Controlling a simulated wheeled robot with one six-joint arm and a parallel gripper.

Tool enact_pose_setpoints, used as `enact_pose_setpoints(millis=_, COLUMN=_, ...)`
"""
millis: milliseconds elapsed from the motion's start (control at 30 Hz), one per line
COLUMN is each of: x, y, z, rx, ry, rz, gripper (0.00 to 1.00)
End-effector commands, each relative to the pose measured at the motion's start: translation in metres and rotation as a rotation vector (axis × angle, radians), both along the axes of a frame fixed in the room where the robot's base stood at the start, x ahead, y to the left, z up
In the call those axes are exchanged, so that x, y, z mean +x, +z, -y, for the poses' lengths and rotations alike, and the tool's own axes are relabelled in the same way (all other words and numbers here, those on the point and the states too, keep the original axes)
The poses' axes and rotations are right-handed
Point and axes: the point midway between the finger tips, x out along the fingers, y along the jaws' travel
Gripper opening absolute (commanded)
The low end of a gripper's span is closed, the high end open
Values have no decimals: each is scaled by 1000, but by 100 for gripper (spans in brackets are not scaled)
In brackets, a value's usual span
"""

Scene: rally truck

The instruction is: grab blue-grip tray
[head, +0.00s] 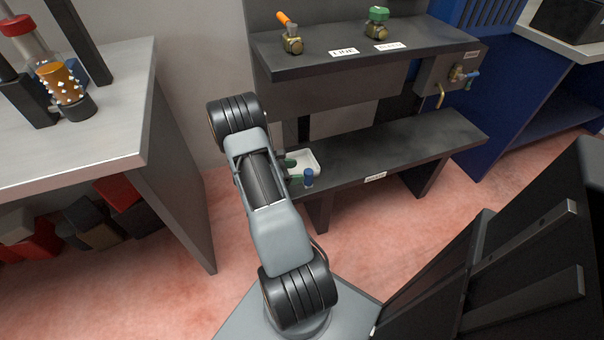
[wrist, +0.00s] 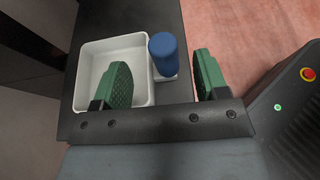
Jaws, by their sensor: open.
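The white tray (head: 311,158) sits at the left end of the low dark bench, with its blue grip (head: 308,178) standing at its near side. In the wrist view the square tray (wrist: 86,70) shows from above and the blue grip (wrist: 163,54) stands upright at its right edge. My gripper (wrist: 160,82) is open, with one green finger over the tray's inside and the other to the right of the grip. The grip lies between the fingers, apart from both as far as I can see. In the head view my arm hides part of my gripper (head: 299,173) and the tray.
The dark bench (head: 400,143) has free room right of the tray. A shelf (head: 370,50) above it holds an orange-handled valve (head: 292,38) and a green-handled valve (head: 377,24). A light-topped table (head: 110,130) stands at left, and a blue cabinet (head: 515,125) at right.

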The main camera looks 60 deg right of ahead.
Motion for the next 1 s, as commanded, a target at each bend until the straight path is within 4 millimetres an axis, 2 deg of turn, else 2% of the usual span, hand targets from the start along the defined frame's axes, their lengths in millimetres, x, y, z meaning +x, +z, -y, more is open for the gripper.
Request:
enact_pose_setpoints(millis=167, x=-5, y=-4, z=6, rx=1, ry=-1, rz=0, gripper=67)
enact_pose_setpoints(millis=500, x=-29, y=-21, z=37, rx=1, ry=-2, rz=1, gripper=67)
enact_pose_setpoints(millis=867, x=-32, y=-22, z=42, rx=1, ry=0, rz=1, gripper=67)
enact_pose_setpoints(millis=1000, x=-32, y=-22, z=42, rx=1, ry=0, rz=1, gripper=55)
